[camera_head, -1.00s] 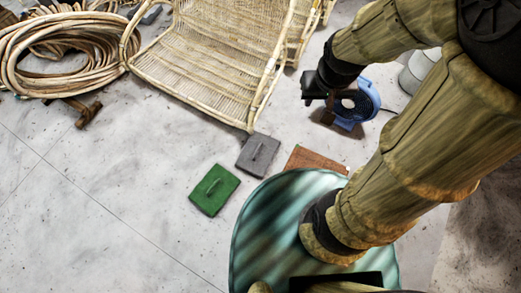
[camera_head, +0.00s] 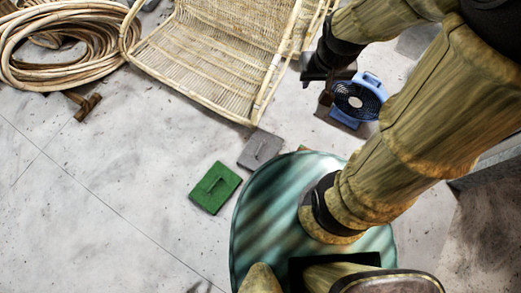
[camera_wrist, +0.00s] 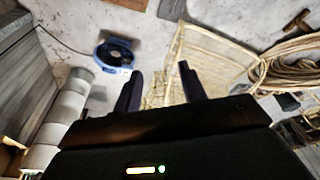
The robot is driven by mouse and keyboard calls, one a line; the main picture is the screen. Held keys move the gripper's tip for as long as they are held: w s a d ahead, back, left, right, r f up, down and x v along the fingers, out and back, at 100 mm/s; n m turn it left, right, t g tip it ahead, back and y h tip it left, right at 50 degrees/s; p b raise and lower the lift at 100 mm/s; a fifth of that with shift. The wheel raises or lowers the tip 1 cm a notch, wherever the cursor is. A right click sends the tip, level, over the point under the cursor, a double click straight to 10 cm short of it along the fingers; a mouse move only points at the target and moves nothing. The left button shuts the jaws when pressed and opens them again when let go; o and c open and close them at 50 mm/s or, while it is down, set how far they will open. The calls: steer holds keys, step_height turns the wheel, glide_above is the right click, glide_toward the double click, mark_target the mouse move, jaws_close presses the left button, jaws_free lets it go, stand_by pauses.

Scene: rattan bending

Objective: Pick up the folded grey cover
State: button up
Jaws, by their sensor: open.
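The folded grey cover (camera_head: 261,149) lies flat on the floor in the head view, a thin square with a raised strip on top. It is just beyond the rim of my round base and below the rattan seat's front corner. A similar green one (camera_head: 215,187) lies beside it, lower left. My gripper (camera_head: 320,76) is up and to the right of the grey cover, apart from it. In the wrist view my gripper (camera_wrist: 160,80) has two dark fingers spread apart with nothing between them. A grey patch at that view's top edge may be the cover; I cannot tell.
The rattan seat (camera_head: 213,62) stands at the top middle. A rattan coil (camera_head: 62,45) and a hammer (camera_head: 84,105) lie at left. A blue fan (camera_head: 358,98) stands near my gripper. The floor at left and lower left is clear.

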steer(key=w+a+f+n+t+b, duration=0.1)
steer(key=w+a+f+n+b, duration=0.3)
steer(key=f+b, duration=1)
steer(key=w+a+f+n+b, duration=0.25)
steer(key=a+f+b, duration=0.35)
steer(key=f, duration=1.3)
steer(key=w+a+f+n+t+b, duration=0.1)
steer(key=w+a+f+n+b, duration=0.3)
steer(key=f+b, duration=1.05)
steer(key=s+a+f+n+t+h+b, duration=0.1)
steer(key=f+n+t+b, duration=0.3)
steer(key=f+b, duration=1.3)
steer(key=s+a+f+n+t+h+b, duration=0.1)
steer(key=f+n+t+b, duration=0.4)
steer(key=f, duration=3.3)
steer(key=a+n+h+b, duration=0.1)
steer(key=n+h+b, duration=0.1)
steer(key=n+b, duration=0.4)
steer(key=shift+s+a+f+b, duration=0.2)
steer(key=shift+s+b, duration=0.1)
steer(key=shift+b, duration=2.55)
steer(key=b, duration=0.7)
glide_above(258, 159)
steer(key=f, duration=0.4)
steer(key=shift+s+d, duration=0.1)
steer(key=shift+s, duration=0.25)
steer(key=shift+w+r, duration=0.1)
steer(key=shift+w, duration=0.1)
